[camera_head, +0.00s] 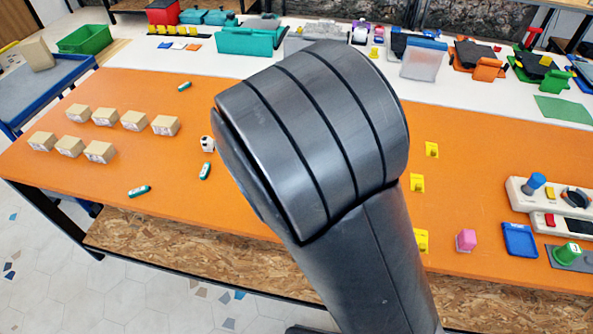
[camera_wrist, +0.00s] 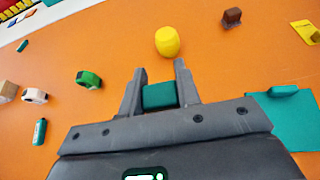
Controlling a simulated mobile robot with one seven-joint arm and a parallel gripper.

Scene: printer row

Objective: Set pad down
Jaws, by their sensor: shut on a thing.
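In the wrist view my gripper (camera_wrist: 160,72) is shut on a teal pad (camera_wrist: 159,95), which shows as a small block between the two grey fingers. Orange tabletop lies below and beyond them. I cannot tell whether the pad touches the table. To the right, a flat teal sheet (camera_wrist: 296,120) lies on the table with a small teal piece (camera_wrist: 284,91) at its far edge. In the head view my own arm covers the middle, and the gripper and pad are hidden.
A yellow rounded piece (camera_wrist: 167,41) stands just beyond the fingertips. A brown block (camera_wrist: 232,17) is farther right. A green ring-like piece (camera_wrist: 88,79) and a white one (camera_wrist: 34,95) lie left.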

